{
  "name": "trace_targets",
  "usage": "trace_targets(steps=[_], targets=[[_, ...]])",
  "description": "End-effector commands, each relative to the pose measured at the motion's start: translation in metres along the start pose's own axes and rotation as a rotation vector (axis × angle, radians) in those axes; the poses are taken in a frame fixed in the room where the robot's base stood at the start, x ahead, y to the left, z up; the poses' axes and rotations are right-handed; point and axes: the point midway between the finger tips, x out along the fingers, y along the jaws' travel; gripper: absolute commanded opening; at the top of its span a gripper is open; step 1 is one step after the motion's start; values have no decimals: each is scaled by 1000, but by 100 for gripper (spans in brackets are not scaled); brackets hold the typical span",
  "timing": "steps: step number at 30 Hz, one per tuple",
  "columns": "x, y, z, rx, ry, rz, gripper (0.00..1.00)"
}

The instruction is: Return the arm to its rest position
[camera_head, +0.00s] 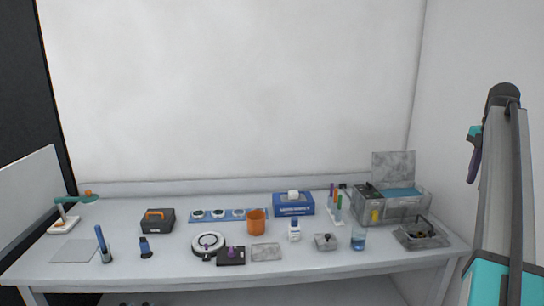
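My arm (500,190) stands at the right edge of the head view, folded upright with its grey links and teal parts showing. A small teal and dark end part (475,155) hangs at its left side, near the right wall and well clear of the bench. This seems to be where my gripper is, but its fingers cannot be made out. I cannot tell whether it is open or shut, and no held object can be made out.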

Motion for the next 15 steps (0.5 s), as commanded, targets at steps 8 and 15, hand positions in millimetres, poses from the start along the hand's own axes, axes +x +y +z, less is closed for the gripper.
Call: trace_targets(steps=[8, 15], targets=[[28, 25, -27, -44, 24, -26, 29], [66, 43, -46, -76, 54, -63, 29]])
